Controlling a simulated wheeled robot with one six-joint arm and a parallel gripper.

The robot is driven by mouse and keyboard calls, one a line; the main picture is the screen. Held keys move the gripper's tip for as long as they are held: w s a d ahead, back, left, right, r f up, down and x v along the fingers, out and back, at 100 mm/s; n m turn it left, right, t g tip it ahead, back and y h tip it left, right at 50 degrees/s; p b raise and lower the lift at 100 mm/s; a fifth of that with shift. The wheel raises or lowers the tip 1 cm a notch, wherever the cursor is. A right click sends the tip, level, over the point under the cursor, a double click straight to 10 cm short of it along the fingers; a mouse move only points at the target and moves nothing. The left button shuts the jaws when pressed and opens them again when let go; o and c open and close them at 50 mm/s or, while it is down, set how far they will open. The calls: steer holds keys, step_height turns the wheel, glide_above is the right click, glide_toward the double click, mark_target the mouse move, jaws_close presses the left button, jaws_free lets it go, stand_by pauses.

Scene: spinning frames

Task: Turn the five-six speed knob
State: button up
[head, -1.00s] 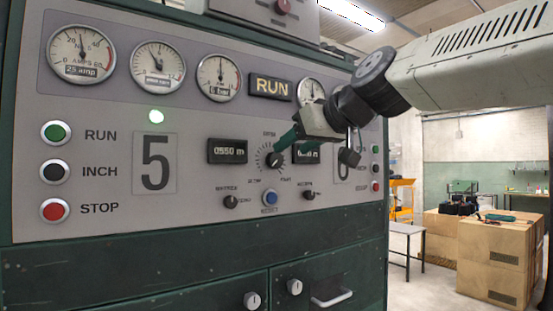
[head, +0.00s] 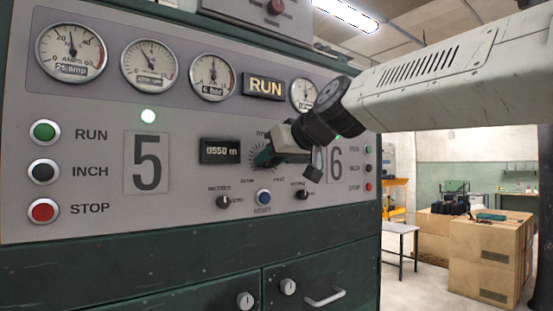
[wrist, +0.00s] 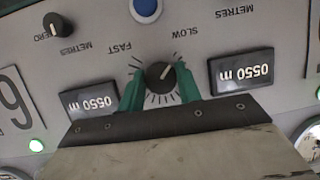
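The speed knob (wrist: 160,75) is a small black round knob with a white pointer line, set in a ring of tick marks between the FAST and SLOW labels. The wrist view shows it upside down, with the pointer tilted to the upper right. My gripper (wrist: 160,88) has its two teal fingers on either side of the knob, open, with narrow gaps visible at the fingertips. In the head view my gripper (head: 264,156) is at the panel and hides the knob and part of its dial.
The grey control panel (head: 90,125) carries 0550 m displays (head: 220,150), smaller METRES knobs (head: 223,202) and a blue RESET button (head: 264,197) close below the dial. RUN, INCH and STOP buttons stand at both sides. Wooden crates (head: 490,262) and a small table (head: 400,228) stand right.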

steer(key=shift+d, duration=0.15)
steer(key=shift+r, duration=0.1)
steer(key=m+y, duration=0.2)
steer(key=m, duration=0.2)
steer(key=m+y, duration=0.2)
steer(key=m, duration=0.2)
steer(key=m+y, duration=0.2)
steer(key=m, duration=0.2)
steer(key=shift+w+f+g+y, duration=0.1)
steer(key=shift+f+g+y, duration=0.2)
steer(key=shift+g+y, duration=0.1)
steer(key=m+t+y, duration=0.1)
steer(key=m, duration=0.3)
steer(key=shift+m+t, duration=0.3)
stand_by(0.5)
